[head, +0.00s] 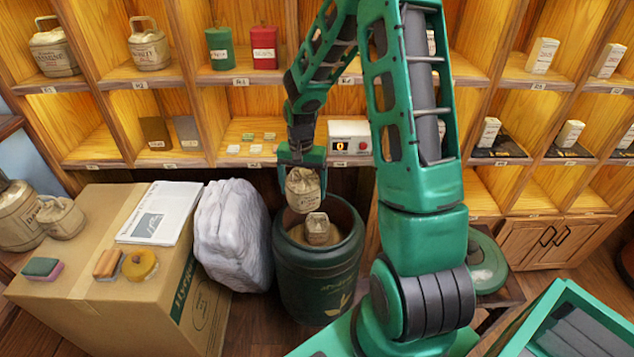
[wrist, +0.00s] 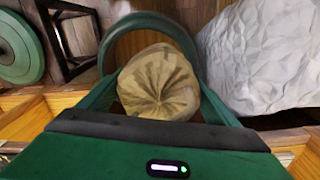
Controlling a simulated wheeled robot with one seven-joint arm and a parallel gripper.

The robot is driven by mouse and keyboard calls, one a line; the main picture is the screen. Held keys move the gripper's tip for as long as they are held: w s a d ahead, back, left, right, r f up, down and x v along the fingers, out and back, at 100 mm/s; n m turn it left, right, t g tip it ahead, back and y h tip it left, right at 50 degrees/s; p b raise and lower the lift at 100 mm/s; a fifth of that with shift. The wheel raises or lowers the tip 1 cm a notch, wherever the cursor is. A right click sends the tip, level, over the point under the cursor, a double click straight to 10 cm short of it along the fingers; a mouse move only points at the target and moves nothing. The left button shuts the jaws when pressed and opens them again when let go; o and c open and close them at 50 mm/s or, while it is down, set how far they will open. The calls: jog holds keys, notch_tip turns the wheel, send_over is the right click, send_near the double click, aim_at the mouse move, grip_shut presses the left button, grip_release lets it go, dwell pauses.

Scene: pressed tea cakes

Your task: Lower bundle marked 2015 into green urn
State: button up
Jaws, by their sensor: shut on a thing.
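My gripper (head: 302,170) is shut on a tan paper-wrapped bundle (head: 303,192) and holds it over the mouth of the green urn (head: 318,275). In the wrist view the pleated wrapping of the bundle (wrist: 160,82) fills the space between the fingers, with the urn's dark green rim (wrist: 150,22) curving behind it. The marking on the held bundle is too small to read. Another tan bundle (head: 318,230) is inside the urn, a little below and to the right of the held one. The urn stands open on the floor.
A white wrapped sack (head: 232,232) stands against the urn's left side. A cardboard box (head: 100,290) with several items on top is farther left. A round green lid (head: 487,262) lies on a stool at the right.

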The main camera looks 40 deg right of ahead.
aim_at(318, 181)
jog(key=d+m, duration=0.1)
jog(key=s+d+r+m, duration=0.1)
jog(key=m, duration=0.1)
jog(key=s+d+m, duration=0.1)
jog(key=d, duration=0.1)
jog(key=shift+r, duration=0.4)
jog(key=shift+d+m, duration=0.1)
jog(key=shift+m, duration=0.3)
jog(key=shift+f, duration=0.25)
notch_tip(318, 181, down, 9)
jog(key=shift+f, duration=0.2)
notch_tip(318, 181, down, 20)
dwell(4.2)
jog(key=shift+f, duration=0.2)
dwell(0.6)
